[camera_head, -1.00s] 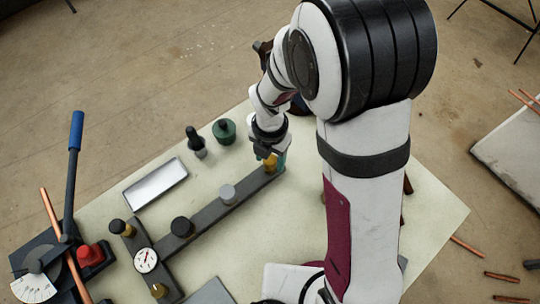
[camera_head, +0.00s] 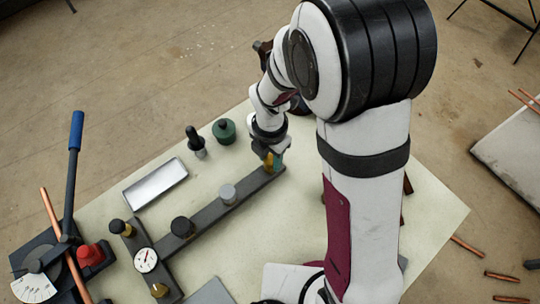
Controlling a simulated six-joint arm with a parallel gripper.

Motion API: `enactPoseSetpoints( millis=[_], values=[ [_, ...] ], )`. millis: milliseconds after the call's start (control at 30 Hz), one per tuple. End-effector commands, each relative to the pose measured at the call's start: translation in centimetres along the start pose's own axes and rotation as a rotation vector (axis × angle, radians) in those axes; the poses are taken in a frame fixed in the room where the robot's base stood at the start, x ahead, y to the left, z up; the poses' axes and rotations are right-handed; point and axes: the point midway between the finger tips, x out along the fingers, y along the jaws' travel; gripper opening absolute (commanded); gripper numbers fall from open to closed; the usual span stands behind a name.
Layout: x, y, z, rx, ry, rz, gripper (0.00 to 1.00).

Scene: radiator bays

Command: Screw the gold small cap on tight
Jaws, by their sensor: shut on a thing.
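A gold cap (camera_head: 268,162) sits at the far right end of the long dark bar (camera_head: 209,213). My gripper (camera_head: 271,158) points down over that end and is shut on the gold cap. The fingers and wrist hide part of the cap, and how far it is seated cannot be told. Another gold cap (camera_head: 159,290) is on the dark cross bar near the dial gauge (camera_head: 146,260).
On the long bar stand a grey cap (camera_head: 228,194) and a black cap (camera_head: 182,227). A metal tray (camera_head: 155,184), a dark green knob (camera_head: 224,131) and a black-handled tool (camera_head: 195,140) lie behind it. A blue-handled lever tool (camera_head: 74,170) stands left.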

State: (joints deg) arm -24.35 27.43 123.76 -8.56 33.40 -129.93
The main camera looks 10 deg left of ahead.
Motion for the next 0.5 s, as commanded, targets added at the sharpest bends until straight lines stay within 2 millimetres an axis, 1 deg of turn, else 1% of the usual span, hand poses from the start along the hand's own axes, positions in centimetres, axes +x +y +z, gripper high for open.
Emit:
enactPoseSetpoints(
  millis=[100,167,200,467,500],
  values=[
    [0.03,0.0,0.0,0.347,0.0,0.0,0.0],
    [0.04,0.0,0.0,0.532,0.0,0.0,0.0],
    [0.05,0.0,0.0,0.656,0.0,0.0,0.0],
    [0.1,0.0,0.0,1.459,0.001,0.0,0.0],
    [0.11,0.0,0.0,1.583,0.001,0.0,0.0]
  ],
)
